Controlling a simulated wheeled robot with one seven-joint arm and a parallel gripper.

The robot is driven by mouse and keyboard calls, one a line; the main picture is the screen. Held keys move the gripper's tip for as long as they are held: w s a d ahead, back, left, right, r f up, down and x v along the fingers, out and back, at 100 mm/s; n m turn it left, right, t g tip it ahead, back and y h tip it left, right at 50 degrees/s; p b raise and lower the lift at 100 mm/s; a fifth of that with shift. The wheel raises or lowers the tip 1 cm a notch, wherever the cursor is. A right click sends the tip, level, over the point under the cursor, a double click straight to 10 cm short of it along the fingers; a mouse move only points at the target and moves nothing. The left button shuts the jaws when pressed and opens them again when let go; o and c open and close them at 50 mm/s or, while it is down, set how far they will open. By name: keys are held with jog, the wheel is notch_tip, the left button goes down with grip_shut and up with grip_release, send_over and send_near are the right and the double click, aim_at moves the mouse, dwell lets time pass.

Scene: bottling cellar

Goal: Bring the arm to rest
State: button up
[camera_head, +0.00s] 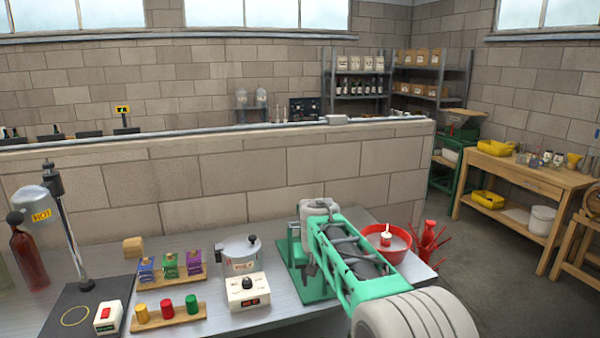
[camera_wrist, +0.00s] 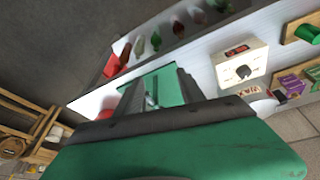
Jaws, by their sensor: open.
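My arm, green and white, reaches in from the lower right of the head view over the bench (camera_head: 215,312). Its far end is above a green bench stand (camera_head: 292,252), and my fingers cannot be made out there. In the wrist view my gripper (camera_wrist: 160,82) has its two dark fingers apart, with nothing clearly held between them. A green plate and a thin metal rod show behind the gap. I cannot tell whether the fingers touch anything.
A white heater box (camera_head: 247,291) stands left of my arm, with racks of coloured stoppers (camera_head: 167,314) and small boxes (camera_head: 171,265). A red bowl (camera_head: 398,238) and red bottle rack (camera_head: 428,240) are to the right. A block wall (camera_head: 220,170) rises behind.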

jog(key=s+f+n+g, duration=0.1)
jog(key=s+f+g, duration=0.1)
jog(key=s+f, duration=0.5)
jog(key=s+d+f+g, duration=0.15)
jog(key=s+d, duration=0.25)
jog(key=s, duration=1.2)
jog(key=s+d, duration=0.3)
jog(key=s, duration=0.6)
jog(key=d+r+m+t, duration=0.1)
jog(key=d+r+t, duration=0.2)
jog(key=r, duration=0.4)
jog(key=shift+w+d+r+t, duration=0.2)
jog(key=shift+d+r+t, duration=0.15)
jog(key=shift+d, duration=0.1)
